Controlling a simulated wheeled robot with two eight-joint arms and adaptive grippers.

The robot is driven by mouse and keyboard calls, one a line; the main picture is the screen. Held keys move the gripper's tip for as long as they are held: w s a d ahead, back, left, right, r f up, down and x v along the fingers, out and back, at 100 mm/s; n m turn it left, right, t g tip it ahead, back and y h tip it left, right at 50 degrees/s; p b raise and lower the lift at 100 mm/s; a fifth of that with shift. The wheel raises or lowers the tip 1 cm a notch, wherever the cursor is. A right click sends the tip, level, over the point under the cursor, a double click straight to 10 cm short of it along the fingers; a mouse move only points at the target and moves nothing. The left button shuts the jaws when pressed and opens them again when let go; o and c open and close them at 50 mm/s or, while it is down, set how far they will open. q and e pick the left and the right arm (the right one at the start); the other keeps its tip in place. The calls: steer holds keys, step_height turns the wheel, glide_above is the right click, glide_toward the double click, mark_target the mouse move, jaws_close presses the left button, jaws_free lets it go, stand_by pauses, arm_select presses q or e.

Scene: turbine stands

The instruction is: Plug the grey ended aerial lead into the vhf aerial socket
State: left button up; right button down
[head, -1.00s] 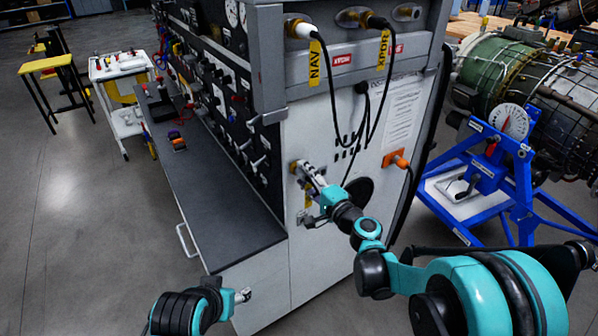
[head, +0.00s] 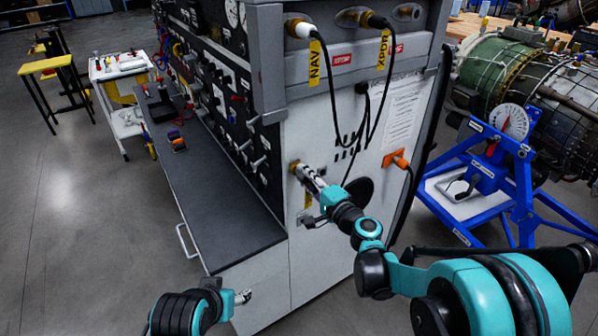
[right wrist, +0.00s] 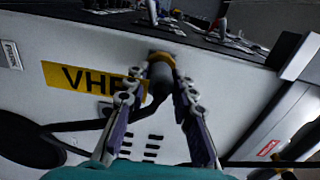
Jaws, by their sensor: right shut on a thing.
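The grey end of the aerial lead (right wrist: 160,76) is between the fingers of my right gripper (right wrist: 157,92). My right gripper (head: 303,173) is shut on it at the side panel of the white cabinet. The grey end is lined up with the brass vhf aerial socket (right wrist: 161,58) and appears to meet it; how deep it sits cannot be told. The yellow VHF label (right wrist: 80,77) is beside it, partly covered by a finger. The black lead runs off to the left in the right wrist view. My left gripper (head: 243,296) is low at the cabinet's front, away from the socket.
The cabinet's upper part carries a white-ended NAV lead (head: 301,29), an XPDR lead (head: 376,22) and a bare connector (head: 405,13). An orange plug (head: 398,160) is on the same side panel. A blue turbine stand (head: 490,190) is at right.

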steer(key=shift+s, duration=0.1)
steer(key=shift+s+d, duration=0.35)
steer(key=shift+s+d, duration=0.1)
steer(key=shift+v, duration=1.4)
